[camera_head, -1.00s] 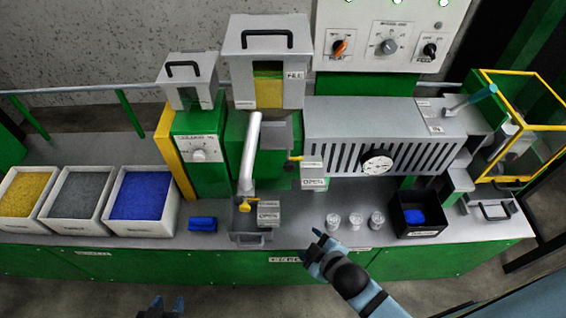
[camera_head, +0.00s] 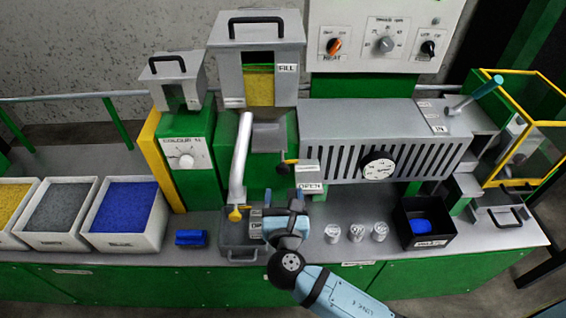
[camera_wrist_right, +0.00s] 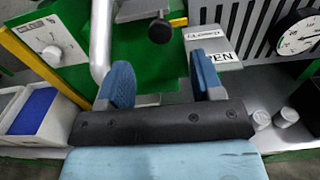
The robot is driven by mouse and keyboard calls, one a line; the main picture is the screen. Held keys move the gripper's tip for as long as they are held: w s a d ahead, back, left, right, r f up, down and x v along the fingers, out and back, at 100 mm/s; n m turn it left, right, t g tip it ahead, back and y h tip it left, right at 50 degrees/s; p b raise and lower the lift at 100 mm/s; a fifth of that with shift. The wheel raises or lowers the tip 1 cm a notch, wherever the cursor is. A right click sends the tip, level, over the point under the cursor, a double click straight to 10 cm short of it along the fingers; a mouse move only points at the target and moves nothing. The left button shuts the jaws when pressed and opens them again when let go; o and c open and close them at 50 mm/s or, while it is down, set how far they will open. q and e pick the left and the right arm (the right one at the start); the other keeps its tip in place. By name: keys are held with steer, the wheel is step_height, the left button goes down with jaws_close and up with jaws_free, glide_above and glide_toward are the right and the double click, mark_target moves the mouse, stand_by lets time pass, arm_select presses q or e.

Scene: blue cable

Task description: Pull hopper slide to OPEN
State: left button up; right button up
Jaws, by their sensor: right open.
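The hopper (camera_head: 258,80) is a grey box with a black top handle and yellow pellets in its window. Below it, a slide with a black knob (camera_head: 283,168) stands beside the upper plate of two; the wrist view reads that plate as CLOSED (camera_wrist_right: 207,34) and the lower as OPEN (camera_wrist_right: 218,56). The black knob also shows in the wrist view (camera_wrist_right: 160,31), ahead of and between my fingers, apart from them. My right gripper (camera_head: 285,215) is open and empty, below the knob; its fingers show in the wrist view (camera_wrist_right: 163,80). My left gripper is out of view.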

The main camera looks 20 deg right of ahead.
mark_target(283, 171)
steer(key=x, duration=1)
steer(key=shift+f+p, duration=0.1)
steer(key=shift+p, duration=0.25)
steer(key=shift+w+d, duration=0.15)
steer(key=shift+w, duration=0.35)
steer(key=shift+c, duration=1)
jaws_close()
steer(key=p+v, duration=0.2)
steer(key=v, duration=0.4)
steer(key=shift+p, duration=0.4)
steer(key=shift+s, duration=0.2)
